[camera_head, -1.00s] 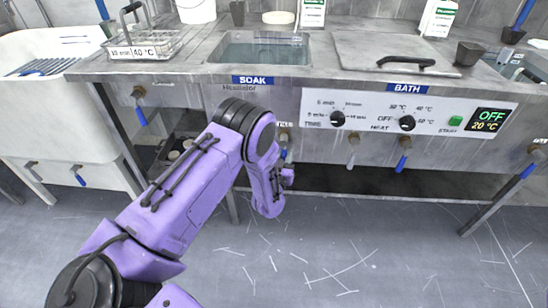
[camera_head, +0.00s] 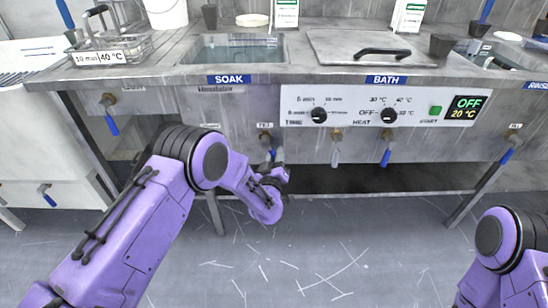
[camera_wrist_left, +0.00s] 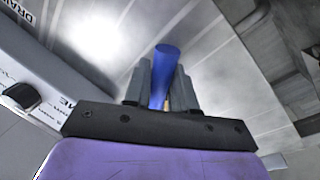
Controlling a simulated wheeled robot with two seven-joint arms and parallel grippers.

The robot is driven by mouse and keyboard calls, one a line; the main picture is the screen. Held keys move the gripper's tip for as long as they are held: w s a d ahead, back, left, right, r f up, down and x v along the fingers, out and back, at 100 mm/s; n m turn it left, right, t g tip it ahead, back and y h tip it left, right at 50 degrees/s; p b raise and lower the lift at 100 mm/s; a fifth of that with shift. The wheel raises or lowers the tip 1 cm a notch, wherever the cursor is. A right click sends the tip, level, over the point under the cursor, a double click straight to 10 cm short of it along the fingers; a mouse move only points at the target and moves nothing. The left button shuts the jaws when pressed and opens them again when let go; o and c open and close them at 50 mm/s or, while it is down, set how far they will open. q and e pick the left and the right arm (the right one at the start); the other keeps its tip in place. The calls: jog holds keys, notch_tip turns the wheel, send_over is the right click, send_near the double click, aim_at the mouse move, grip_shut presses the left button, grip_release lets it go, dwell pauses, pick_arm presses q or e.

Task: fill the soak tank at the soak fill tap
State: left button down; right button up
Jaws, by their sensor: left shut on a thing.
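The soak tank (camera_head: 238,39) is a rectangular basin in the steel bench, behind the blue SOAK label (camera_head: 229,79). A blue-green surface shows in it; I cannot tell how deep the water is. The soak fill tap (camera_head: 265,138) is on the front panel below and right of that label, with a blue lever. My left gripper (camera_head: 276,166) is at this lever. In the left wrist view the blue lever (camera_wrist_left: 164,70) stands between my left gripper's two fingers (camera_wrist_left: 160,92), which are shut on it. My right arm shows at the lower right; its gripper is out of view.
The bath's lid (camera_head: 345,43) and control panel (camera_head: 385,108) are to the right; its display reads OFF, 20 °C. Other taps (camera_head: 387,145) hang along the front. A wire basket (camera_head: 115,48) and white bucket (camera_head: 166,12) stand behind left. The floor in front is clear.

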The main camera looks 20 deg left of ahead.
pick_arm(q)
jog(key=shift+r, duration=0.1)
jog(key=c, duration=1.1)
grip_release()
jog(key=s, duration=0.3)
jog(key=s+d+f+p, duration=0.1)
jog(key=s, duration=0.6)
jog(key=shift+s+d+f, duration=0.15)
jog(key=shift+d, duration=0.1)
